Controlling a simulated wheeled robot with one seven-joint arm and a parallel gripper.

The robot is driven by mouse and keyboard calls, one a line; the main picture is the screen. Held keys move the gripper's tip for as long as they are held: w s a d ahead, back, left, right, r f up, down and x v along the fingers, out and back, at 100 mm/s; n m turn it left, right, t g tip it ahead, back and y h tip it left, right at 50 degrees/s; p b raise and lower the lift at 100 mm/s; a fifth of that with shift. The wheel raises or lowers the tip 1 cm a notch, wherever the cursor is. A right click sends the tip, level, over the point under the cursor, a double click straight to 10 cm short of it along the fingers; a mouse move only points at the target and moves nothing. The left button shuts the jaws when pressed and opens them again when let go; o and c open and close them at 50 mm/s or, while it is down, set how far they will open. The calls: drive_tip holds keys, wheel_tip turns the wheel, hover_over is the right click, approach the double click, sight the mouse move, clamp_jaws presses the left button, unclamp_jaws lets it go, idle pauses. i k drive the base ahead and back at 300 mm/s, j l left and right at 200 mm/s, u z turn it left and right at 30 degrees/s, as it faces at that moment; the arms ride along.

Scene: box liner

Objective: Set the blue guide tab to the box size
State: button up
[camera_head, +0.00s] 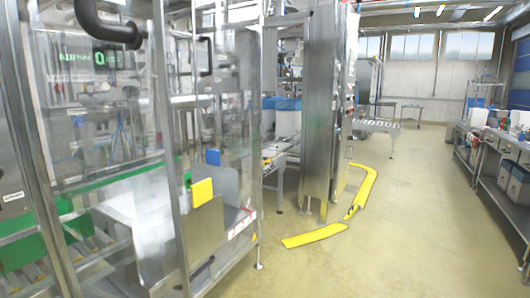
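A small blue tab (213,157), likely the blue guide tab, stands upright inside the machine, left of the picture's middle. It is just above and behind a yellow tab (202,192) on a grey metal plate. The box liner machine (205,235) has a steel frame with clear panels and fills the left half. I cannot make out a size scale beside the blue tab. My gripper is not in view.
Yellow floor strips (315,236) run near a tall steel cabinet (305,110). A roller conveyor (375,124) stands farther back. A steel workbench (505,150) lines the right side. The floor (400,220) between machine and bench is clear.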

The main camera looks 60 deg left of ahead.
sight(224, 181)
drive_tip(key=i+l+u, duration=0.2)
drive_tip(key=i, duration=0.2)
drive_tip(key=i+l+u, duration=0.2)
drive_tip(key=i, duration=0.2)
drive_tip(key=i+j+u, duration=0.1)
drive_tip(key=i+u, duration=0.8)
drive_tip(key=u, duration=0.2)
drive_tip(key=i+j+u, duration=0.1)
drive_tip(key=i+u, duration=0.45)
drive_tip(key=u, duration=0.15)
drive_tip(key=i+u, duration=0.35)
drive_tip(key=k, duration=0.05)
